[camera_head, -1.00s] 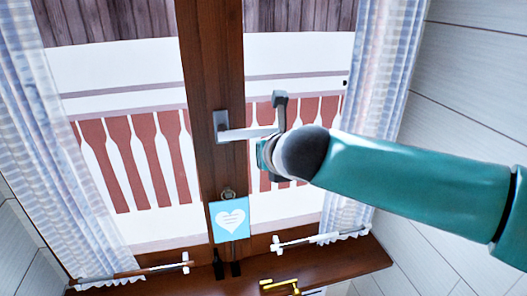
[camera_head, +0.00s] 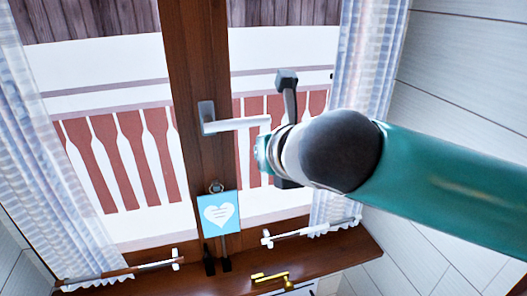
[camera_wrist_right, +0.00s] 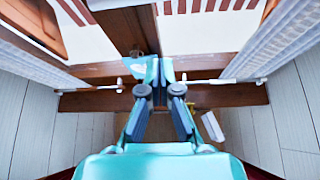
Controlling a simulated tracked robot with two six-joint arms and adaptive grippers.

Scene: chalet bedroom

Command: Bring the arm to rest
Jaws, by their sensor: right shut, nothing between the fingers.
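My right arm (camera_head: 450,185), teal with a dark wrist joint, comes in from the right of the head view. Its wrist hangs in front of the window, beside the silver window handle (camera_head: 240,124), and overlaps the handle's right side in the picture. My right gripper (camera_wrist_right: 160,72) shows in the wrist view with its two fingers together and nothing between them. In the head view its fingers are mostly hidden behind the wrist. I cannot tell the exact gap between gripper and handle, and I see no hold on it. My left gripper is not in view.
The window frame (camera_head: 190,60) is brown wood, with checked curtains (camera_head: 30,110) at both sides. A blue heart tag (camera_head: 219,213) hangs below the handle. White panelled wall (camera_head: 470,80) lies right.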

